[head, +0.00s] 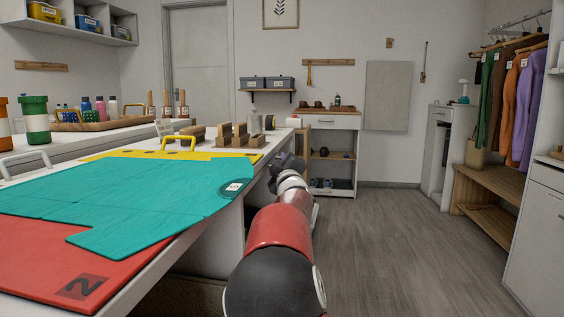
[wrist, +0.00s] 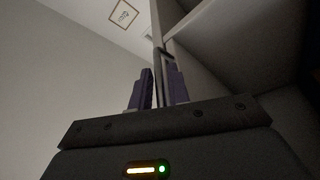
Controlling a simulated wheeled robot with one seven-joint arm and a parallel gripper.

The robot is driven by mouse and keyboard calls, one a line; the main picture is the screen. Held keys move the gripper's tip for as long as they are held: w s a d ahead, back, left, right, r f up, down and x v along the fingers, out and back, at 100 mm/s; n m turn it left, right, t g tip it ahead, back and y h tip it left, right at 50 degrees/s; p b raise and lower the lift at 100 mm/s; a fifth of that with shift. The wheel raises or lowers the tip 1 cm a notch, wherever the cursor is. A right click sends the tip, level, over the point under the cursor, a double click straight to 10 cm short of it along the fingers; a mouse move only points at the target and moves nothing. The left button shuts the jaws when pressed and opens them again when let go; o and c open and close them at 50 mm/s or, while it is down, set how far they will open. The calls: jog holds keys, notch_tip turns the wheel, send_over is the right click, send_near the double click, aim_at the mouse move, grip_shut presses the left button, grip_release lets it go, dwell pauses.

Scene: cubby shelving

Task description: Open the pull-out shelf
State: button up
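My arm reaches forward along the right side of the white workbench in the head view. My gripper (head: 286,160) is dark, small and partly hidden there, low beside the bench's far end. In the wrist view, my gripper's two purple fingers (wrist: 161,82) stand apart, with a thin upright edge or bar (wrist: 158,40) running between them. A small dark piece (wrist: 165,53) sits at the fingertips; I cannot tell whether it is a handle or whether the fingers press on it. The wrist view shows a pale shelf-like compartment (wrist: 215,45) to the right. I cannot identify the pull-out shelf for certain.
The bench carries a teal mat (head: 150,190), a red mat (head: 50,265) and wooden blocks (head: 235,137). A white cabinet (head: 328,121) with open shelves stands at the back. Clothes hang above a wooden bench (head: 490,185) at right. Wood floor (head: 400,235) is clear.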

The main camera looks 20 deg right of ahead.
grip_shut()
jog(key=shift+d, duration=0.1)
jog(key=s+d+p, duration=0.1)
jog(key=s+d, duration=0.7)
jog(key=d, duration=0.5)
jog(key=s+d+p, duration=0.2)
jog(key=s+d, duration=0.7)
jog(key=d, duration=0.4)
jog(key=shift+s, duration=0.3)
grip_release()
jog(key=v, duration=0.7)
jog(key=shift+s+a+f+b, duration=0.15)
jog(key=shift+s+a+b, duration=0.05)
jog(key=shift+s+b, duration=0.15)
